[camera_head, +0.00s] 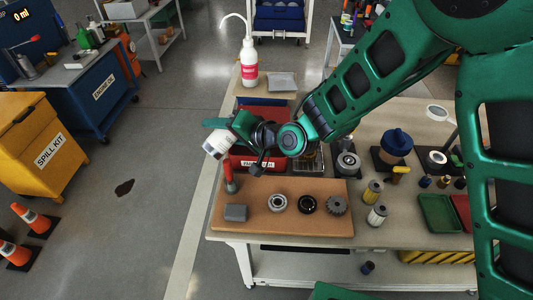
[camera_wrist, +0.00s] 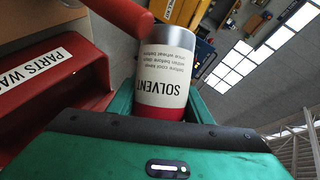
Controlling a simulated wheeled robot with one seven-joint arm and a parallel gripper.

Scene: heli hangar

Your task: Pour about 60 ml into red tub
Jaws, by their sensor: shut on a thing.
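The solvent can (camera_head: 217,143) is a cylinder with a white label, a silver end and a red end. My gripper (camera_head: 228,127) is shut on it and holds it tilted at the left side of the red tub. In the wrist view the can (camera_wrist: 163,80) sits between my green fingers, its SOLVENT label upside down. The red tub (camera_head: 262,113), labelled PARTS WASH, stands on the bench, partly hidden by my arm. The tub (camera_wrist: 75,95) also shows at the left of the wrist view. No liquid stream is visible.
A red upright object (camera_head: 230,181) stands just below the can. A tan mat (camera_head: 285,223) holds a grey block and several round metal parts. A white bottle (camera_head: 249,62) with a bent spout stands behind the tub. Filters and a blue-capped container (camera_head: 397,142) stand to the right.

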